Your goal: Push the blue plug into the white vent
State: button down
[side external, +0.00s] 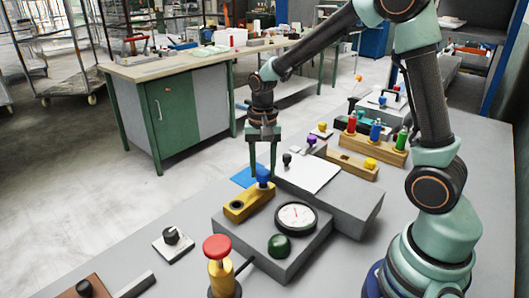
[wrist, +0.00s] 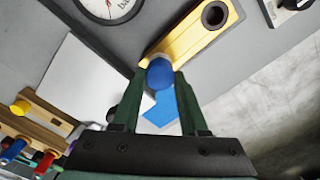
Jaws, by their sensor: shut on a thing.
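The blue plug (side external: 263,175) has a rounded top and is at the far end of a yellow block (side external: 240,207). My gripper (side external: 262,180) points down with its two green fingers shut on the plug. The wrist view shows the plug (wrist: 160,73) between the fingertips, overlapping the block's near end. I cannot tell whether the plug's lower end sits in the block or just above it. The block (wrist: 190,42) has a dark round hole at its other end.
A dial gauge (side external: 296,217), a green dome (side external: 279,245) and a red mushroom button (side external: 217,247) stand close by. A blue sheet (side external: 245,177) lies behind the block. A wooden rack (side external: 372,147) with colored pegs stands at the right.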

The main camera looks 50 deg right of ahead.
aim_at(263, 170)
jog(key=shift+f, duration=1)
jog(key=shift+c, duration=1.8)
grip_release()
jog(key=shift+r, duration=0.15)
notch_tip(263, 170, up, 12)
jog(key=s+a+r+n+t, duration=0.2)
jog(key=s+n+t, duration=0.3)
jog(key=s+n, duration=0.4)
jog(key=shift+s+a+r+n+t, duration=0.2)
jog(key=shift+s+r+n+t, duration=0.15)
jog(key=shift+s, duration=0.7)
